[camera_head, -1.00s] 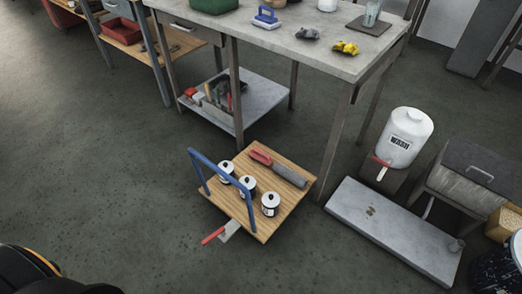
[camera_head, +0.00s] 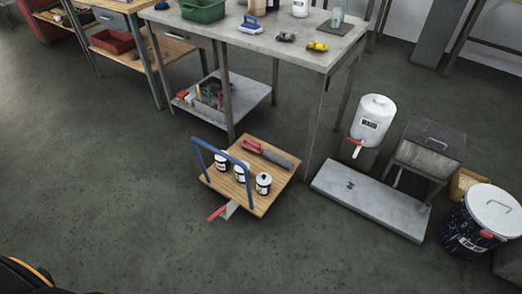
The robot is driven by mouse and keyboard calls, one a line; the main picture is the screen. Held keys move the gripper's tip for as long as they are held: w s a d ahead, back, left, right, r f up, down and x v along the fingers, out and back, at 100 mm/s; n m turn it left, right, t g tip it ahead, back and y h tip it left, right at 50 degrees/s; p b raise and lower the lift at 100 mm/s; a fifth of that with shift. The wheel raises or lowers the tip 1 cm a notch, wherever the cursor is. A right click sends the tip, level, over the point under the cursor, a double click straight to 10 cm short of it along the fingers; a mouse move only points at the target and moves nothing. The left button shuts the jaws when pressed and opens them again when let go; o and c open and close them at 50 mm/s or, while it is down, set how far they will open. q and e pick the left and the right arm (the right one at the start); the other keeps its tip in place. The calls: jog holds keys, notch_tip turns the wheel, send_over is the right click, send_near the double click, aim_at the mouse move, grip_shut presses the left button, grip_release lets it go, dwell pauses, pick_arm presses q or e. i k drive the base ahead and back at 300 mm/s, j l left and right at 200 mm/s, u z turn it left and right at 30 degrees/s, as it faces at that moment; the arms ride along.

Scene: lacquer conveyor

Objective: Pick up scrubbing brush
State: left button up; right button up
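A brush-like block with a blue handle and a pale base (camera_head: 250,26) sits on the grey worktable (camera_head: 300,52), near its front edge; it looks like the scrubbing brush. It stands upright with its handle on top, and nothing touches it. Its bristles are too small to make out. Neither of my grippers is in view.
Grey and yellow lumps (camera_head: 317,46) lie right of the brush, and a green bin (camera_head: 203,11) stands left. A wooden cart (camera_head: 262,200) with a blue handle, several cans and a red-handled roller stands before the table. A wash jug (camera_head: 373,122) and drum (camera_head: 480,220) stand right. Floor at left is clear.

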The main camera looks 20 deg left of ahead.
aim_at(250, 145)
jog(key=j+z, duration=0.1)
jog(key=z, duration=0.35)
jog(key=j+z, duration=0.1)
jog(key=z, duration=0.35)
jog(key=j+z, duration=0.1)
jog(key=z, duration=0.35)
jog(key=j+z, duration=0.1)
jog(key=z, duration=0.3)
jog(key=k+j, duration=0.1)
jog(key=j, duration=0.3)
jog(key=k+j, duration=0.1)
jog(key=j, duration=0.35)
jog(key=k+j, duration=0.1)
jog(key=j, duration=0.3)
jog(key=k+j, duration=0.1)
jog(key=j, duration=0.35)
jog(key=k+j+z, duration=0.1)
jog(key=j, duration=0.3)
jog(key=k+j, duration=0.1)
jog(key=j, duration=0.3)
jog(key=k+j, duration=0.1)
jog(key=j, duration=0.3)
